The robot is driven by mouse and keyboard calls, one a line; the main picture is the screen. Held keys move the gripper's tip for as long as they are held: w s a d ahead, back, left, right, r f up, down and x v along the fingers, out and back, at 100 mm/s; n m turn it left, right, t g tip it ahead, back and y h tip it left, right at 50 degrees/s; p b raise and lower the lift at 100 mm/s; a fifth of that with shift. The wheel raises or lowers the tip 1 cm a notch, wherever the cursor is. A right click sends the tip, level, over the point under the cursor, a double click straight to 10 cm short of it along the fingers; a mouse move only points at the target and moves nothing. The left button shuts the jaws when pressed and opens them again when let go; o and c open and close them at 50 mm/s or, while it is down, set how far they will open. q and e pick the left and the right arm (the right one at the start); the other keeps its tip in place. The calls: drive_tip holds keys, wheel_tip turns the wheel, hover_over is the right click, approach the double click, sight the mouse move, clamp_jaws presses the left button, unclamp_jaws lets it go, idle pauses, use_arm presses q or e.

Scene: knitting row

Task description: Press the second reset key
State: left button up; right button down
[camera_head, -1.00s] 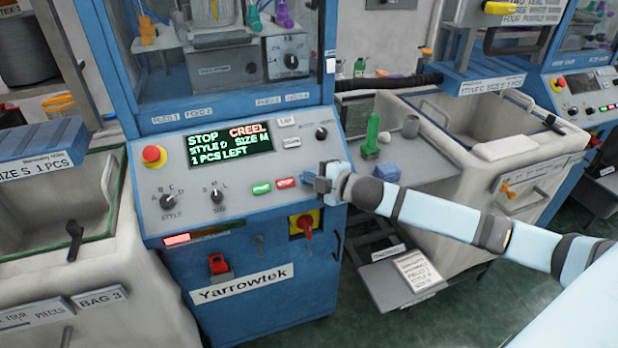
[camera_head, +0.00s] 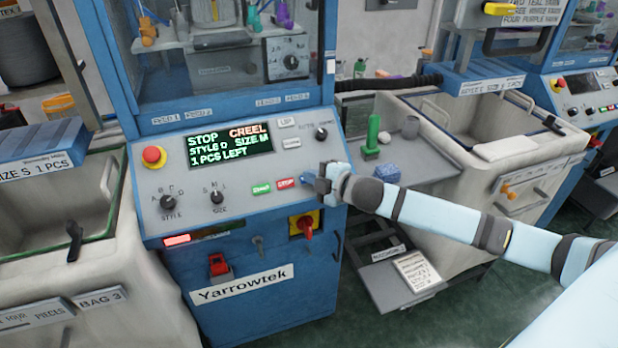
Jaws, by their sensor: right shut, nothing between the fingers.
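My right gripper (camera_head: 318,184) is shut and empty at the right end of the sloped control panel (camera_head: 170,187) of the Yarrowtek machine. A small blue key (camera_head: 304,180) shows just left of its fingertips, partly hidden by them; I cannot read a label on it or tell whether the fingers touch it. Left of it are a red STOP key (camera_head: 286,183) and a green START key (camera_head: 261,189). The display (camera_head: 229,145) reads STOP, CREEL, STYLE D, SIZE M, 1 PCS LEFT. My left gripper is not in view.
A red emergency button (camera_head: 153,157) and two black selector knobs (camera_head: 168,202) sit on the panel's left. A red-handled switch (camera_head: 305,225) is below my gripper. Another machine panel (camera_head: 588,100) stands far right.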

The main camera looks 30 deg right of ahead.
idle(0.7)
drive_tip(key=shift+w, duration=0.1)
drive_tip(key=shift+w+d+f, duration=0.1)
drive_tip(key=shift+w+f, duration=0.05)
drive_tip(key=shift+f, duration=0.15)
